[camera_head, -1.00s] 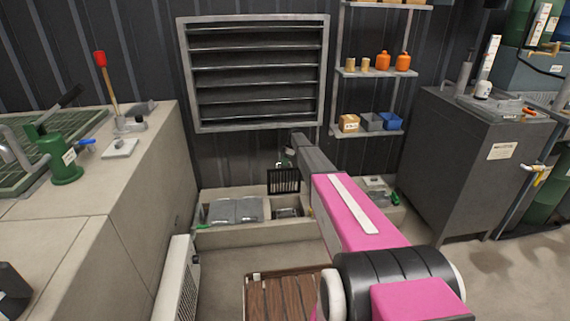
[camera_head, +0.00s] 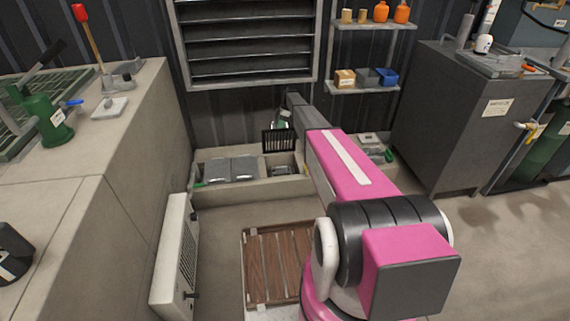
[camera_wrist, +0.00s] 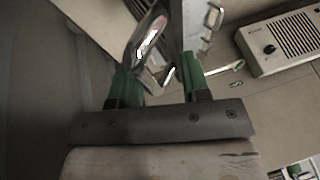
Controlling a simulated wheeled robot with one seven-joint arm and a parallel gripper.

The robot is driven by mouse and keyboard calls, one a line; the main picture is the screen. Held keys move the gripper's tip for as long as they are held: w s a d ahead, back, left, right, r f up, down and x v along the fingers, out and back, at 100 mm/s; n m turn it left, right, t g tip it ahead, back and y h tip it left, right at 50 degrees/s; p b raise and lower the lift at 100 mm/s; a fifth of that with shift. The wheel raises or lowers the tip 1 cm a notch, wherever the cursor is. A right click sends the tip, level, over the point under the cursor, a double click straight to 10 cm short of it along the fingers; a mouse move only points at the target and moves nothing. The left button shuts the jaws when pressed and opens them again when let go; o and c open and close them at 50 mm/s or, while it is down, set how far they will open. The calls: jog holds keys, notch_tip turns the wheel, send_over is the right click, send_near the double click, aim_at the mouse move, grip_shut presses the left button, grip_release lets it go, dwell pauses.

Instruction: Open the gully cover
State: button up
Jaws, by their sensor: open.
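A black slatted grate (camera_head: 278,141), which looks like the gully cover, stands raised, close to upright, over a small opening (camera_head: 284,170) in the low concrete trough by the back wall. My gripper (camera_head: 281,121) is just above the grate's top edge, partly hidden by my arm. In the wrist view my gripper (camera_wrist: 158,76) is open, with two green fingers apart. A shiny metal loop (camera_wrist: 148,42) and a pale plate with a small handle (camera_wrist: 196,28) show near the fingertips. I cannot tell whether the fingers touch either.
Grey covers (camera_head: 231,169) lie in the trough left of the opening. A white grille unit (camera_head: 176,255) stands at left, and a wooden slatted pallet (camera_head: 275,262) lies on the floor. A dark cabinet (camera_head: 445,120) stands at right. Shelves (camera_head: 365,85) hang above.

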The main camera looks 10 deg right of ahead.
jog(key=s+f+t, duration=0.1)
jog(key=s+f, duration=0.4)
jog(key=s, duration=0.2)
jog(key=s+f+t, duration=0.1)
jog(key=s+f, duration=0.5)
jog(key=s+f+t, duration=0.1)
jog(key=s+f, duration=0.4)
jog(key=s, duration=0.2)
jog(key=shift+s+f+n, duration=0.3)
jog(key=shift+s+n, duration=0.05)
jog(key=shift+n, duration=0.05)
jog(key=shift+s+f+t, duration=0.15)
jog(key=shift+f+t, duration=0.45)
jog(key=shift+f, duration=0.1)
